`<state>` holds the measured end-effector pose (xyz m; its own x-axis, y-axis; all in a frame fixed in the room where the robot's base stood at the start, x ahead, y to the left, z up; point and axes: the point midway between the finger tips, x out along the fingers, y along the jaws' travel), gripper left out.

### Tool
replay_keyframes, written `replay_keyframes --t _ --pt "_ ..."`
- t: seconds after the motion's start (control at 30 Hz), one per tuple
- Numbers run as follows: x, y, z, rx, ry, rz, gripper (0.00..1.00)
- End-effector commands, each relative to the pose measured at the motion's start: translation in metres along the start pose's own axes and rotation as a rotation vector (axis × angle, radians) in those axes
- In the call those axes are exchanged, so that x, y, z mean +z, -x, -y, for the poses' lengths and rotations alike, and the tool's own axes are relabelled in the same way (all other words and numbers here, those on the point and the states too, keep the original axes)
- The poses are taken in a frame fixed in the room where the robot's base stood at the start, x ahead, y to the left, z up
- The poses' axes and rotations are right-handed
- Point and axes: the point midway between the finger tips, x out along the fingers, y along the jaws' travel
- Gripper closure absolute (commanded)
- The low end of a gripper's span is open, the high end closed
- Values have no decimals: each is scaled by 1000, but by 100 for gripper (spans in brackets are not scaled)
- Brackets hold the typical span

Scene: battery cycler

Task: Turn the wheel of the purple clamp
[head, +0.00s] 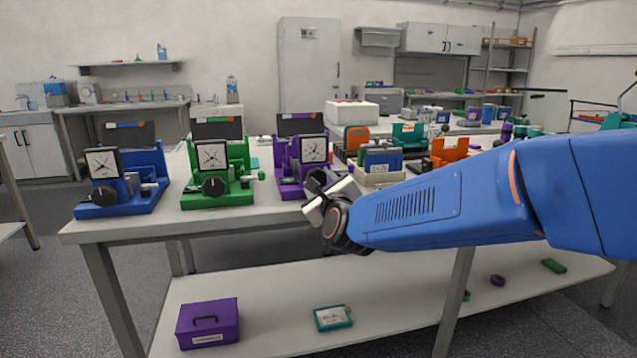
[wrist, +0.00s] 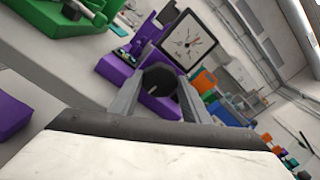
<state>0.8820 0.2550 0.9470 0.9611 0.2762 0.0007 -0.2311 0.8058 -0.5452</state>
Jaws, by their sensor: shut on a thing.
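The purple clamp (head: 288,168) stands on the table beside the green clamp, with a white square dial (head: 314,149) on its front. In the wrist view the purple clamp (wrist: 118,72) is tilted, and its dial (wrist: 187,43) shows dark and red hands. Its black wheel (wrist: 160,80) lies between the two fingers of my gripper (wrist: 155,92). My gripper (head: 325,195) is in front of the purple clamp in the head view and hides the wheel there. The gripper is shut on the wheel.
A green clamp (head: 238,190) and a blue clamp (head: 125,208) stand to the left on the same table. Orange, blue and teal devices crowd the table to the right. A purple box (head: 208,322) and a teal case (head: 333,317) lie on the lower shelf.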

Motion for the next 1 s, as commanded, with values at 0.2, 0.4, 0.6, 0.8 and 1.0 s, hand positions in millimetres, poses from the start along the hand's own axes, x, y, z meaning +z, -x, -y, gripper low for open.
replay_keyframes --t 0.2,0.4,0.6,0.8,1.0 --pt "-3 0 -1 3 -104 -5 80" --pt "-3 0 -1 3 -153 -5 80" --pt "-3 1 -2 3 -167 -5 80" --pt "-3 1 -2 3 -167 -6 80" --pt "-3 0 -1 3 -166 -5 39"
